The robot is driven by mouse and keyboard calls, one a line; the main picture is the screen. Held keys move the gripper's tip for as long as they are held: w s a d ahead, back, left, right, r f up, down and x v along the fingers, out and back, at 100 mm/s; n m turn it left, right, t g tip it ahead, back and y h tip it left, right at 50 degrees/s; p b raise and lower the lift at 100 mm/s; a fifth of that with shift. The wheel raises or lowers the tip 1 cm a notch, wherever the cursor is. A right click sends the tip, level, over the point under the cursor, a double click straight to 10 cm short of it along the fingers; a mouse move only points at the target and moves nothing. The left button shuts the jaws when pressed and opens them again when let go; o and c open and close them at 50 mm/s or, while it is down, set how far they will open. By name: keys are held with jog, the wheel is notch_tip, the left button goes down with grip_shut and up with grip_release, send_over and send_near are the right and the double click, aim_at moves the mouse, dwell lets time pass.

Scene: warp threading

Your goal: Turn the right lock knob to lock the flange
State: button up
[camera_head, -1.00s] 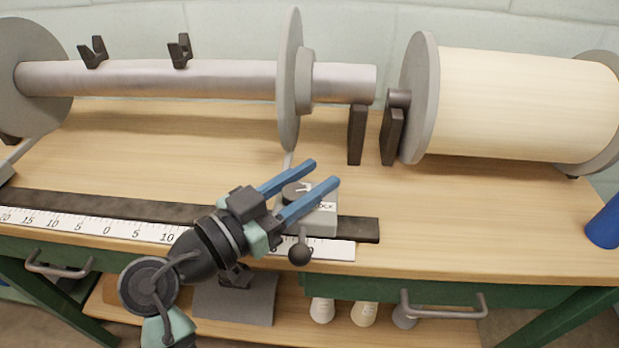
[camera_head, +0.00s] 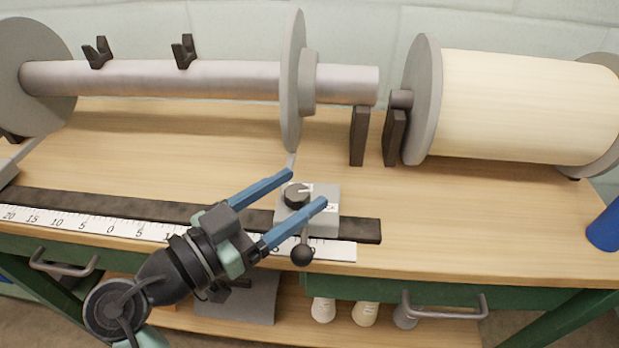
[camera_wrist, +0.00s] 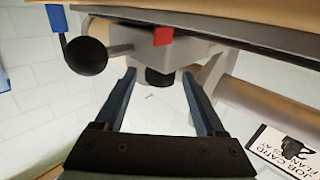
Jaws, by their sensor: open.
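The right lock knob (camera_head: 297,195) is a small round black knob with a white pointer mark, on top of a grey lock block (camera_head: 326,223) on the dark rail. My gripper (camera_head: 308,190) is open, its two blue fingers reaching toward the block with the knob near their tips. In the wrist view the black knob (camera_wrist: 159,78) shows just beyond and between the tips of my open gripper (camera_wrist: 160,80); no contact is visible. The right flange (camera_head: 292,85) is a grey disc on the metal beam (camera_head: 190,78), above and behind the block.
A black ball-ended lever (camera_head: 302,255) sticks out at the block's front. The dark rail (camera_head: 362,230) and white ruler (camera_head: 60,220) run along the bench's front. A cream roll (camera_head: 525,105) lies at right, with a blue object (camera_head: 605,226) at the edge. The wood right of the block is clear.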

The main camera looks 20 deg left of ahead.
jog(key=v, duration=0.9)
jog(key=shift+p, duration=0.45)
